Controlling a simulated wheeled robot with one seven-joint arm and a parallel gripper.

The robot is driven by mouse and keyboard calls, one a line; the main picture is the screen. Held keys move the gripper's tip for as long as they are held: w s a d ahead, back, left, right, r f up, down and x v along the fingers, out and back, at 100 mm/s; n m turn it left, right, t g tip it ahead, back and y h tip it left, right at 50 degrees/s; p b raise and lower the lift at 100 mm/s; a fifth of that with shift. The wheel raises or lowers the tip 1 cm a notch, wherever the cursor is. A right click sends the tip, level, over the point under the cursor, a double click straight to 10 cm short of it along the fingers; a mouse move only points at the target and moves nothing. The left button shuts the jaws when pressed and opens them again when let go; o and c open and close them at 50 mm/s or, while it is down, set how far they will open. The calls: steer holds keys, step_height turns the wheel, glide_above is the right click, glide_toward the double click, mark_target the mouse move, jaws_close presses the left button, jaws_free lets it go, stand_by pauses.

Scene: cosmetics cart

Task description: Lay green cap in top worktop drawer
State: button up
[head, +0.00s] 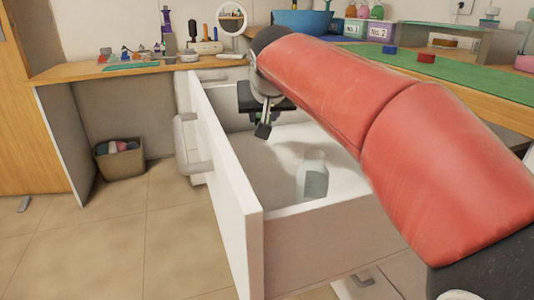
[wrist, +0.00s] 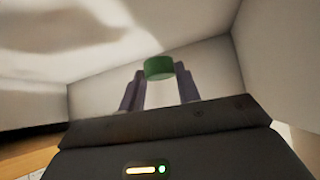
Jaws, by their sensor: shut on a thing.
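The green cap (wrist: 159,68) is between the two fingertips of my gripper (wrist: 160,80) in the wrist view, and the fingers are shut on it. In the head view my gripper (head: 264,117) points down over the back part of the open white drawer (head: 231,170). The cap is mostly hidden there by the gripper. The wrist view shows pale drawer walls (wrist: 210,60) around the cap. I cannot tell whether the cap touches the drawer floor.
A pale bottle (head: 313,177) stands in the drawer, towards the front right of the gripper. The drawer's tall front panel is on the left. A round mirror (head: 231,18), a blue bowl (head: 302,22) and other items stand on the worktop behind. A bin (head: 120,160) is on the floor at left.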

steer(key=shift+f+b, duration=0.8)
steer(key=shift+f, duration=2.75)
steer(key=shift+f, duration=0.15)
steer(key=o, duration=0.9)
steer(key=shift+o, duration=0.2)
steer(key=shift+s+r, duration=0.1)
steer(key=shift+r, duration=0.2)
steer(key=p+v, duration=0.1)
steer(key=v, duration=1)
steer(key=shift+s+r+p, duration=0.2)
steer(key=shift+s+p, duration=0.15)
steer(key=shift+r, duration=0.1)
